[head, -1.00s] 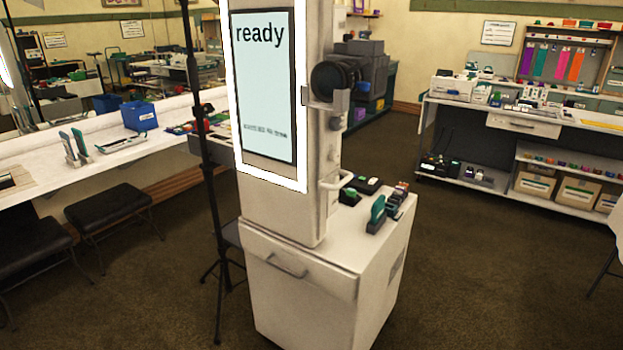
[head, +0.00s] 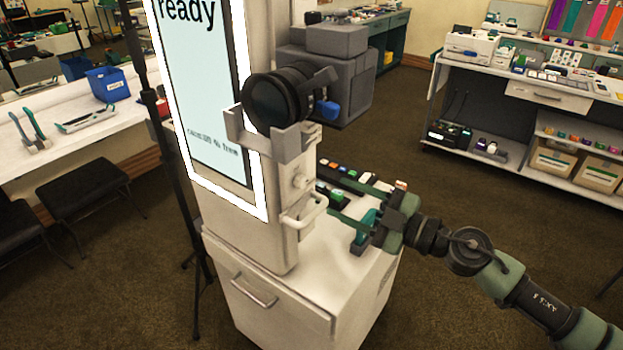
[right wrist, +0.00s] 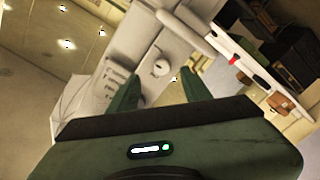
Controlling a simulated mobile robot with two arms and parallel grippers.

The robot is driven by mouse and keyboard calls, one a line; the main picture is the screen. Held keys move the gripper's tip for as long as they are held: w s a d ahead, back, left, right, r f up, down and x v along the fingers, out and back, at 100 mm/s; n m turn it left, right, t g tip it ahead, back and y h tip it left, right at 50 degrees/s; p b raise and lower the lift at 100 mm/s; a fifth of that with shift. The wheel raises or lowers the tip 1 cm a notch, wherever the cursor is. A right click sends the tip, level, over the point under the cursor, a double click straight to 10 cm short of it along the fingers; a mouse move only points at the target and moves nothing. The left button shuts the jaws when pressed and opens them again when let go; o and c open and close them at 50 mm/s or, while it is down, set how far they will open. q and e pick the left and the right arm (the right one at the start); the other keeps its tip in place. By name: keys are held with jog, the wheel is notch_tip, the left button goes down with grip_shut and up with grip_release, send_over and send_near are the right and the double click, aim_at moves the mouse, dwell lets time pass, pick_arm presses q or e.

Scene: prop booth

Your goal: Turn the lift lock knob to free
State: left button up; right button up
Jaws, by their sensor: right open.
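The lift lock knob (head: 298,180) is a small pale round knob on the side of the white column, above a white bar handle (head: 304,214). In the right wrist view the knob (right wrist: 161,67) shows just beyond and between the fingertips. My right gripper (head: 338,195) is open and empty, its two green fingers pointing left towards the column, to the right of the knob. A gap seems to remain between fingertips and knob. I cannot read the knob's setting. My left gripper is not in view.
The column's lit screen (head: 205,90) reads "ready". A black camera lens (head: 277,97) on a grey bracket juts out above the knob.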

aim_at(304, 183)
jog(key=shift+n+g, duration=0.3)
jog(key=x, duration=0.2)
jog(key=p+x, duration=0.1)
jog(key=x, duration=0.2)
jog(key=r+x, duration=0.1)
jog(key=x, duration=0.2)
jog(key=shift+s+a+p, duration=0.15)
jog(key=shift+s+p, duration=0.2)
jog(key=shift+p, duration=0.05)
grip_shut()
